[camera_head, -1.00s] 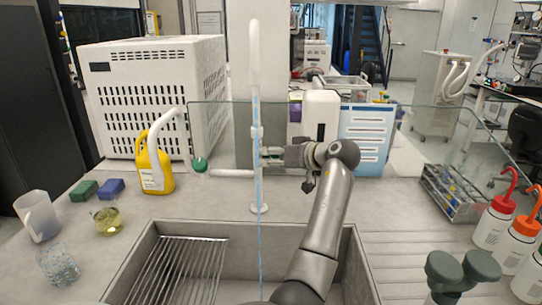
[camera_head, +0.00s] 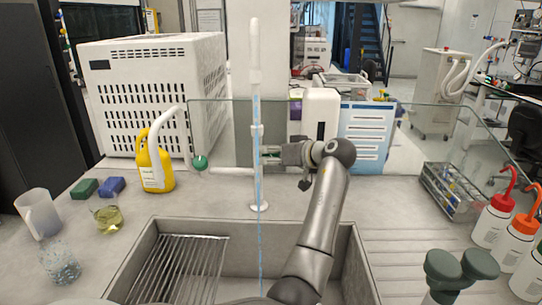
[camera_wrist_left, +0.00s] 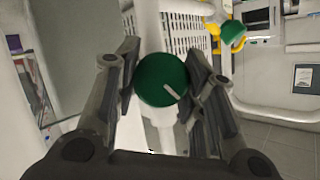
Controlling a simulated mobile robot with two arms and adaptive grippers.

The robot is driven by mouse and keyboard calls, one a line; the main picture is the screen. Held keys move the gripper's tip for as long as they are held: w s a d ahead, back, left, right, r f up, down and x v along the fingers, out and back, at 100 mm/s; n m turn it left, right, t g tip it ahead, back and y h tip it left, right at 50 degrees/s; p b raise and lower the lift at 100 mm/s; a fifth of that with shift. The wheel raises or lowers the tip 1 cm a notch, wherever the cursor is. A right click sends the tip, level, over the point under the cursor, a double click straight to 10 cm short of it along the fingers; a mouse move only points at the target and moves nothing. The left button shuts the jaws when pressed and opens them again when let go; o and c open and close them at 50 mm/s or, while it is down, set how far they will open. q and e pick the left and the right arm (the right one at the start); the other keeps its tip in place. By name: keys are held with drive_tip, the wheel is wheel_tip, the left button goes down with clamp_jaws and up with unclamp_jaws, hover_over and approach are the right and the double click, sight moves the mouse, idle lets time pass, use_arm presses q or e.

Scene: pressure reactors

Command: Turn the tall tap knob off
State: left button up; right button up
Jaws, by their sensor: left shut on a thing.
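The tall white tap (camera_head: 256,75) stands behind the sink, and a thin blue stream of water runs down in front of it. Its round green knob (camera_wrist_left: 162,80), with a pale line on its face, shows in the left wrist view. My left gripper (camera_head: 272,154) is at the right side of the tap column. In the left wrist view its fingers (camera_wrist_left: 163,85) are on both sides of the knob, shut on it. In the head view the knob is mostly hidden by the gripper. My right gripper is not in view.
A second green knob (camera_head: 200,162) is on a side outlet left of the column. A glass panel (camera_head: 420,125) stands behind. The sink (camera_head: 240,262) is in front. A yellow bottle (camera_head: 155,168) and cups stand left; wash bottles (camera_head: 492,222) and a tube rack (camera_head: 455,190) right.

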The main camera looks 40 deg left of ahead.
use_arm(q)
drive_tip(key=shift+r+m+p, duration=0.25)
drive_tip(key=shift+m+p, duration=0.25)
drive_tip(key=shift+p, duration=0.25)
drive_tip(key=shift+m+g+y+p, duration=0.3)
drive_tip(key=shift+m+g+p, duration=0.2)
drive_tip(key=shift+g, duration=0.1)
drive_tip(key=shift+f+m+g+p, duration=0.1)
drive_tip(key=shift+m+g+p, duration=0.4)
drive_tip(key=shift+m, duration=0.3)
drive_tip(key=shift+w+f+m+g+y+p, duration=0.1)
drive_tip(key=shift+m+g+y+p, duration=0.25)
drive_tip(key=shift+m, duration=0.45)
drive_tip(key=o, duration=1)
